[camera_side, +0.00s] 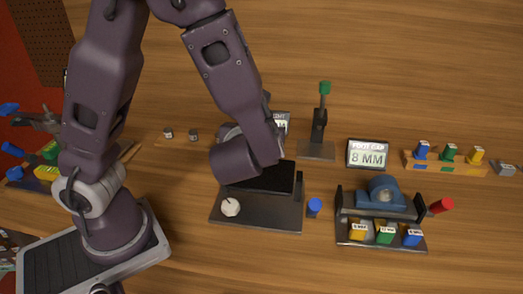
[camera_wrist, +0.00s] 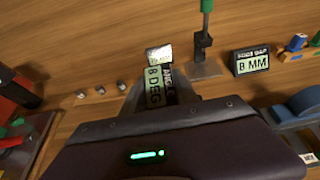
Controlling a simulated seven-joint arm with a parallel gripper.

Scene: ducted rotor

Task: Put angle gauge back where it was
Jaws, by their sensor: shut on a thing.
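The angle gauge (camera_wrist: 156,88), a small dark block with a light display reading 8 DEG, shows turned on its side in the wrist view. It sits between the fingers of my gripper (camera_wrist: 160,95), which is shut on it. In the side view my wrist hides the fingertips and the gauge. The wrist is over a dark base plate (camera_side: 258,216) with a black pad (camera_side: 268,178) and a white knob (camera_side: 231,207). I cannot tell whether the gauge touches anything below.
A display reading 8 MM (camera_side: 367,154) and a green-topped stand (camera_side: 319,125) are behind to the right. A partly hidden white-faced card (camera_side: 281,121) is behind my wrist. A blue part in a fixture (camera_side: 385,195) and a blue cylinder (camera_side: 314,207) are right. Bare wood lies in front.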

